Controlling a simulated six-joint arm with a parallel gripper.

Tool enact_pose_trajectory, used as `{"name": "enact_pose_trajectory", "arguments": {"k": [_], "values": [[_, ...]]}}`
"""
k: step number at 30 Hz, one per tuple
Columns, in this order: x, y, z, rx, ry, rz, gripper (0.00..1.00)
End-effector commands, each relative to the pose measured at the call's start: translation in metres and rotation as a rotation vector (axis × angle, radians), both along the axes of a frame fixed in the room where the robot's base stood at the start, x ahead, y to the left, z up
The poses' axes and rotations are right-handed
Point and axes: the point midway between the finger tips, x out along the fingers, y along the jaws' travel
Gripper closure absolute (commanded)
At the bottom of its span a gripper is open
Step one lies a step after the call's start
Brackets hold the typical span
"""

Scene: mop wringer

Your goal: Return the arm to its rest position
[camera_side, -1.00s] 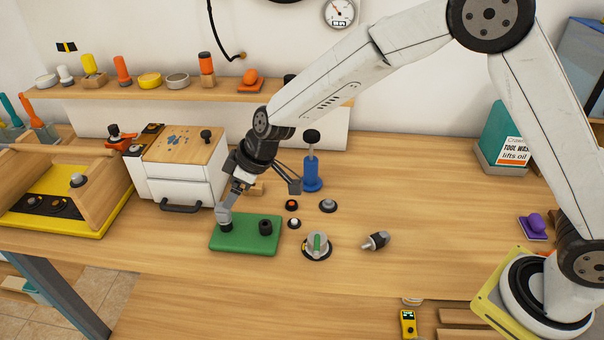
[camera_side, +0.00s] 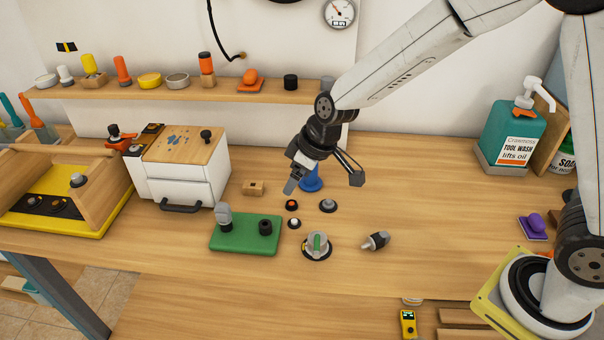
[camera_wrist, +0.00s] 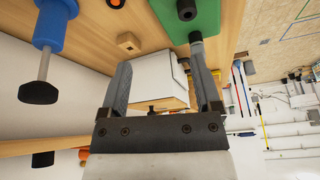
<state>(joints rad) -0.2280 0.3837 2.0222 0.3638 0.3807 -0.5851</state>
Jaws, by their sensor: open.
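My gripper (camera_side: 322,182) is open and empty, raised above the bench to the right of the green block in the side view. Its two fingers (camera_wrist: 162,88) show apart in the wrist view with nothing between them. The green block (camera_side: 240,244) lies on the bench with a grey-topped peg (camera_side: 224,214) standing upright at its left and a black socket (camera_side: 265,227) at its right. My gripper is apart from both. A blue plunger-like thing (camera_side: 312,184) stands partly hidden behind my gripper; it also shows in the wrist view (camera_wrist: 50,28).
A white box with drawers (camera_side: 186,180) and a wooden tray (camera_side: 100,185) stand to the left. A dial (camera_side: 317,245), small buttons (camera_side: 292,206) and a loose grey-black piece (camera_side: 376,241) lie near the front. A shelf (camera_side: 190,93) runs along the wall.

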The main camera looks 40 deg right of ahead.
Motion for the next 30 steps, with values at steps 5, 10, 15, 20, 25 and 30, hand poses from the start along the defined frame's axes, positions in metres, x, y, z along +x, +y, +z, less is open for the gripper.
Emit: {"name": "enact_pose_trajectory", "arguments": {"k": [5,10,15,20,25,30], "values": [[-0.048,-0.052,0.001,-0.027,0.056,-0.166,0.19],[-0.098,-0.091,-0.003,-0.048,0.105,-0.319,0.19],[-0.139,-0.116,-0.008,-0.063,0.138,-0.436,0.19],[-0.159,-0.126,-0.01,-0.07,0.152,-0.491,0.19],[-0.163,-0.128,-0.011,-0.071,0.156,-0.504,0.19],[-0.163,-0.127,-0.011,-0.071,0.156,-0.503,0.19]]}}
